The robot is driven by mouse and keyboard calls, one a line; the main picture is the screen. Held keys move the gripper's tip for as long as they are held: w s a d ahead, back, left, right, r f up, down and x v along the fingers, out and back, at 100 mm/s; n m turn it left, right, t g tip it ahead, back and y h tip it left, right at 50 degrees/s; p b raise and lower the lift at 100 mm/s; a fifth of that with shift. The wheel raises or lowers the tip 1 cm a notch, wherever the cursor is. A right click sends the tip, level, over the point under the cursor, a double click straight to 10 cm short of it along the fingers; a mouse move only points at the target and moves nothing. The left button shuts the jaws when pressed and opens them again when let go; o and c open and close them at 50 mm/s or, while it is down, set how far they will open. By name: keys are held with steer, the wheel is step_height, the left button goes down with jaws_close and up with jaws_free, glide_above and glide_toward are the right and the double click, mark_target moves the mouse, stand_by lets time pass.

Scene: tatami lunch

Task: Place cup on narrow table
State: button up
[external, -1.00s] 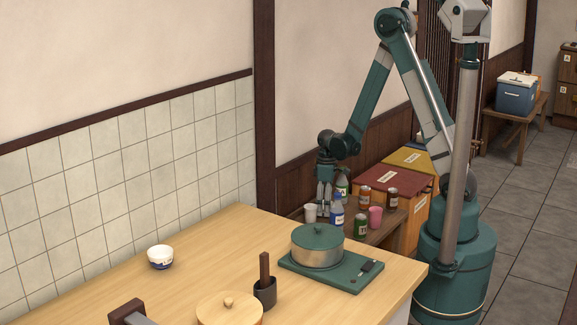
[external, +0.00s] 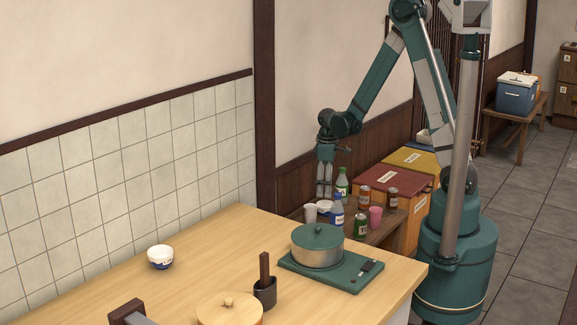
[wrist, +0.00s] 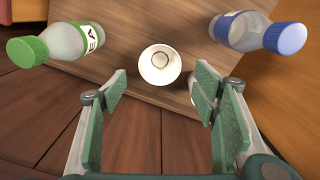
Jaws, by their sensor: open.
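My gripper (external: 325,192) is open and empty, pointing down above a low wooden table (external: 384,232) by the wall. In the wrist view, the gripper's fingers (wrist: 158,105) stand wide apart. A round white cup (wrist: 160,66) stands upright beyond the fingertips, near the middle, clear of both fingers. It also shows just below the gripper in the external view (external: 325,205). A second pale cup (external: 310,213) stands to its left; in the wrist view something pale is partly hidden behind the right finger. A pink cup (external: 375,217) stands at the table's right side.
A green-capped bottle (wrist: 60,42) and a blue-capped bottle (wrist: 258,32) flank the white cup. Several jars crowd the low table. The counter (external: 200,262) holds a bowl (external: 160,257) and a pot (external: 318,247). A cooler (external: 517,93) sits on a bench (external: 540,112) behind.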

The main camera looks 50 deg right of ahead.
steer(key=shift+r+p, duration=0.3)
steer(key=shift+r, duration=1.4)
steer(key=shift+r, duration=0.1)
steer(key=s+a+r+m+t, duration=0.1)
steer(key=s+a+r+t, duration=0.15)
steer(key=r, duration=0.55)
steer(key=s+a+r+m+t, duration=0.1)
steer(key=s+a+r, duration=0.25)
steer(key=r, duration=0.45)
steer(key=s+a+r+m+t, duration=0.1)
steer(key=s+a+r+t, duration=0.1)
steer(key=s+r, duration=0.3)
steer(key=s+a+r+m+t, duration=0.1)
steer(key=s+a+r, duration=0.3)
steer(key=s, duration=0.5)
steer(key=shift+r+m+t, duration=0.3)
steer(key=shift+r+t, duration=0.05)
